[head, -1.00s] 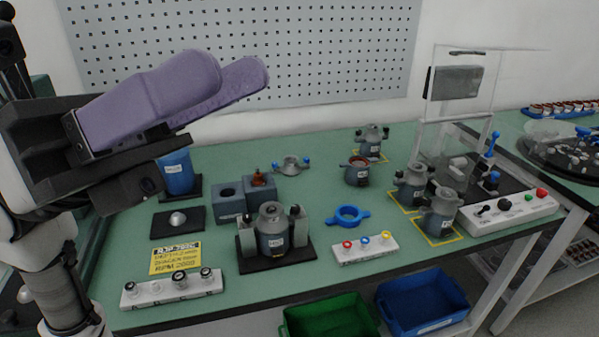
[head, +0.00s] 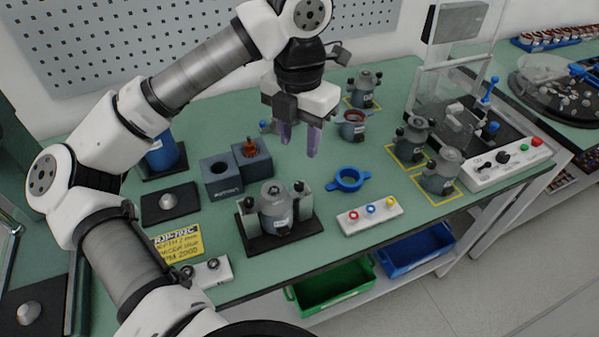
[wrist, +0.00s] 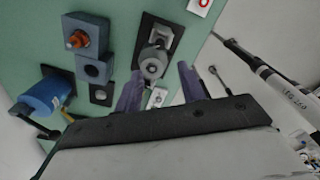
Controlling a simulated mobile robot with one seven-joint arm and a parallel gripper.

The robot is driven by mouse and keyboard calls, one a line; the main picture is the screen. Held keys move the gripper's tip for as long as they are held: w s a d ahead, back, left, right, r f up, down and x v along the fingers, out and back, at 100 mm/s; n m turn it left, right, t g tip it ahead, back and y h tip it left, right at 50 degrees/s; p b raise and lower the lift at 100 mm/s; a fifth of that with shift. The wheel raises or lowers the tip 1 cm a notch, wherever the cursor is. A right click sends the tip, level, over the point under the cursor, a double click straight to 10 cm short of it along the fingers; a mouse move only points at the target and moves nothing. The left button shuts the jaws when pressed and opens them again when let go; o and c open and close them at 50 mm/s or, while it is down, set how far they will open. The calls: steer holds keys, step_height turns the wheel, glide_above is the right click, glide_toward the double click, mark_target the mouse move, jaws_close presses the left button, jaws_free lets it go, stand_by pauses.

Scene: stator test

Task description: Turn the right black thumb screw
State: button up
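The right black thumb screw (head: 298,187) stands on the right grey post of a black fixture base (head: 258,243). A matching left black thumb screw (head: 248,203) is on the left post. A grey stator housing (head: 276,209) with a white label sits between the posts. My gripper (head: 299,143) points down with its two purple fingers apart and nothing between them. It is in the air, beyond and above the right thumb screw in the head view. In the wrist view the fixture base (wrist: 172,42) shows past the fingers; I cannot tell the screws apart there.
Grey blocks (head: 221,184) and a blue cylinder (head: 160,153) stand left of the fixture. More grey housings (head: 440,170) stand further right. Green bench surface is bare around the blue ring.

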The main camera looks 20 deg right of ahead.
mark_target(299, 184)
step_height(299, 184, down, 11)
steer(key=shift+p, duration=0.85)
steer(key=shift+c, duration=0.2)
jaws_close()
